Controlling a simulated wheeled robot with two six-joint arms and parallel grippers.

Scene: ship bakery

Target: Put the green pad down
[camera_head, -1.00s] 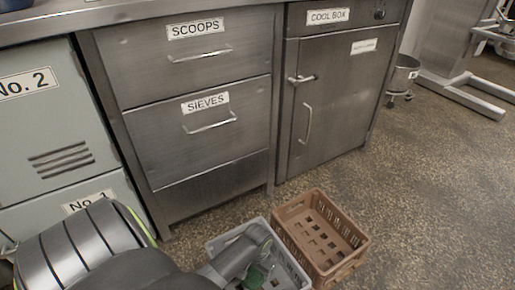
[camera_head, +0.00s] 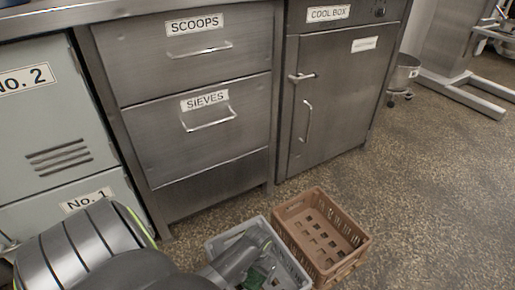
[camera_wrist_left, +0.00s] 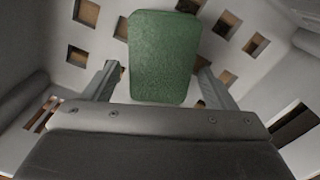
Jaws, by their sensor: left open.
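The green pad (camera_wrist_left: 163,60) shows in the left wrist view as a flat, rounded rectangle inside the light grey crate (camera_head: 291,266). Its far end is near the slotted crate wall or floor; I cannot tell whether it rests flat. My left gripper (camera_wrist_left: 157,70) is open, with one finger on each side of the pad and a visible gap at both sides. In the head view, my left arm reaches down into the grey crate, and only a bit of green shows beside it. My right gripper is not in view.
A brown slotted crate (camera_head: 352,246) stands empty, close against the right of the grey crate. Behind are steel drawers (camera_head: 195,130), a cool box cabinet (camera_head: 345,100) and pale lockers (camera_head: 50,110).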

